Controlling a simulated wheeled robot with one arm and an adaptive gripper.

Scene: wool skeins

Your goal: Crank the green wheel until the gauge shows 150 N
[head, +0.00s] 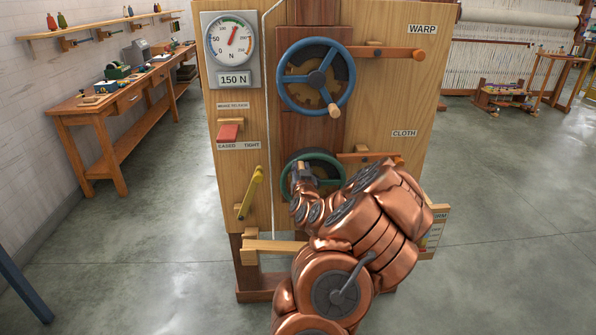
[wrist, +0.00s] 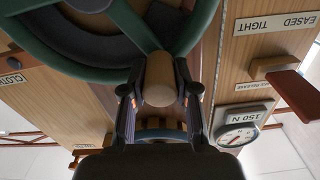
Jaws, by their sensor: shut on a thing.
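The green wheel (head: 286,182) is low on the wooden panel (head: 390,95), partly hidden behind my arm. It fills the top of the wrist view (wrist: 45,50). My gripper (head: 302,176) is at the wheel's left-middle part. In the wrist view my gripper (wrist: 162,92) is shut on the wheel's wooden crank knob (wrist: 160,75), one finger on each side. The gauge (head: 230,40) is at the panel's top left. Its red needle points up and slightly right; the small numbers are hard to read. The plate (head: 233,80) under it reads 150 N.
A blue wheel (head: 279,75) with a wooden knob is above the green one. Wooden levers (head: 420,55) are at right. A red block (head: 228,132) and a yellow lever (head: 252,190) are at left. A workbench (head: 110,112) stands far left.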

